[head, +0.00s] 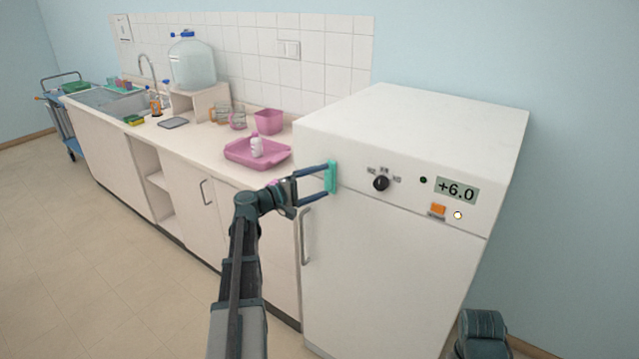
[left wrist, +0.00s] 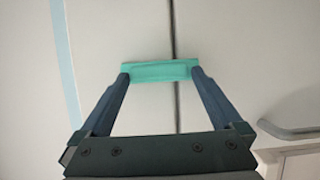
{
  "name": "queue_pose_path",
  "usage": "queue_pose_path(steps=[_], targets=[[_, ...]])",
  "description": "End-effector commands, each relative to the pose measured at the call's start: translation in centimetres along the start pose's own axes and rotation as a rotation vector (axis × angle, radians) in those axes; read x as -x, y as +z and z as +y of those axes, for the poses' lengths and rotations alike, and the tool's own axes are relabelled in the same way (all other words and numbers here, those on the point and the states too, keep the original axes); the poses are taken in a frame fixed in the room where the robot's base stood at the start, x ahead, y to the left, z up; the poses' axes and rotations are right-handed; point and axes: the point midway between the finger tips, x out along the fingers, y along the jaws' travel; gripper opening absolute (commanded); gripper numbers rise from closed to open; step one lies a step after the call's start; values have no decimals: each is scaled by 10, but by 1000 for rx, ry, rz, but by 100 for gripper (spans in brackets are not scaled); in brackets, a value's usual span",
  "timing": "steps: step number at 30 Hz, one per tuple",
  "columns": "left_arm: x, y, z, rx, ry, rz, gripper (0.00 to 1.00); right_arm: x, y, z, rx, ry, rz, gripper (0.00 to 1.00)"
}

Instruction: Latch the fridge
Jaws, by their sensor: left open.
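The white fridge (head: 385,270) stands at the right end of the counter, and its door looks closed. A teal latch bar (head: 332,177) sits upright at the fridge's upper left front. In the left wrist view the teal bar (left wrist: 160,71) lies across the dark seam between the door and the panel above. My left gripper (head: 328,178) is open around the bar, one fingertip at each end. In the left wrist view the gripper (left wrist: 160,74) frames the bar; I cannot tell whether the fingertips touch it. My right gripper is not in view.
The fridge panel has a black knob (head: 381,184), an orange switch (head: 437,209) and a display (head: 456,190) reading +6.0. A door handle (head: 305,238) is below my left gripper. A pink tray (head: 238,153) lies on the counter. The floor at left is clear.

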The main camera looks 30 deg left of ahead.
Motion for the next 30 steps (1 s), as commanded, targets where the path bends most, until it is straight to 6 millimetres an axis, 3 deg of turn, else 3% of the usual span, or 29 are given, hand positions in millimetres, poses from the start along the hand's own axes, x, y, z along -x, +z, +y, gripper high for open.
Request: queue_pose_path(steps=[5, 18, 24, 30], targets=[[20, 0, 0, 0, 1, 3, 100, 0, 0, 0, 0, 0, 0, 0], [110, 0, 0, 0, 0, 3, 100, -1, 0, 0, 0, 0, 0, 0], [132, 0, 0, 0, -1, 1, 100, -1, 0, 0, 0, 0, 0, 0], [138, 0, 0, 0, -1, 0, 100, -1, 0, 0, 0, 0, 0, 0]])
